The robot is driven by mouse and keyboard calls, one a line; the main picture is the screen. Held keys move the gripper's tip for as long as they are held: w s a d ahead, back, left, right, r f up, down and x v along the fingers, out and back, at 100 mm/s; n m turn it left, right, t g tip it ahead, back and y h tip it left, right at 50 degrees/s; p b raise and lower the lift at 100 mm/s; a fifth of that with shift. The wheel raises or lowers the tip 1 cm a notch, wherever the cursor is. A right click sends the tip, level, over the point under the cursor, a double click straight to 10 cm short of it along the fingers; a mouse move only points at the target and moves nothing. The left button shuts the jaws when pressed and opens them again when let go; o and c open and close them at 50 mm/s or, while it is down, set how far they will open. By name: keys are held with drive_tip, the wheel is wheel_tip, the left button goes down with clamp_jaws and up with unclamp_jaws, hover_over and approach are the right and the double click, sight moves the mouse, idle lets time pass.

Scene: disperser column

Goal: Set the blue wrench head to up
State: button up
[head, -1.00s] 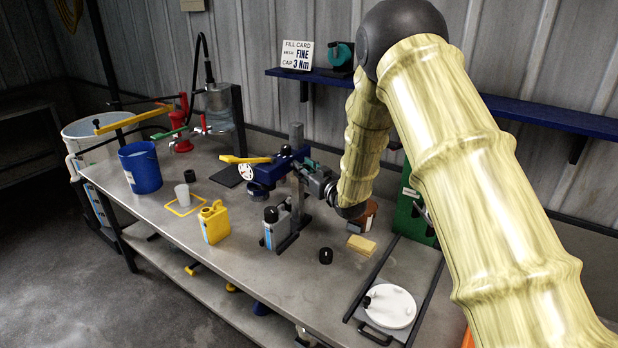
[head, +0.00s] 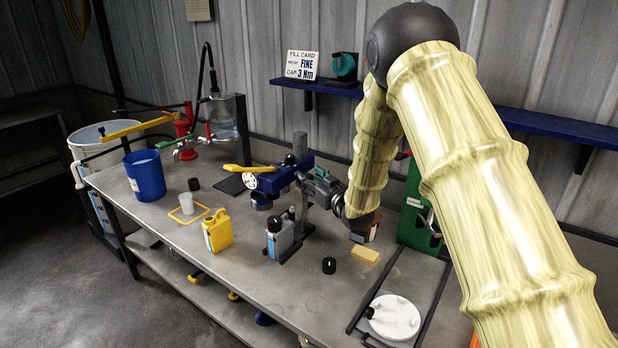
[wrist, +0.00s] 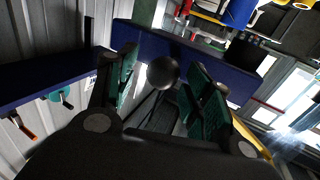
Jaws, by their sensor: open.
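The blue wrench head (head: 282,180) sits on a grey upright post (head: 299,146) at the back of the bench. A yellow lever and a white dial (head: 250,181) are at its left end. A black ball knob (head: 290,159) shows at its top. My gripper (head: 313,182) is just right of the head. In the wrist view my gripper (wrist: 163,78) is open, with green pads either side of a black ball (wrist: 162,72). The blue body (wrist: 135,35) lies beyond. I cannot tell whether the pads touch the ball.
A yellow jug (head: 217,231), a grey canister (head: 280,238), a black cap (head: 329,265) and a yellow block (head: 364,256) stand in front on the bench. A blue shelf (head: 530,125) with a fill card (head: 302,65) runs along the wall. A green case (head: 420,215) is at right.

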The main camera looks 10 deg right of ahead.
drive_tip(key=v, duration=1)
drive_tip(key=shift+s+r, duration=0.3)
drive_tip(key=shift+s, duration=0.15)
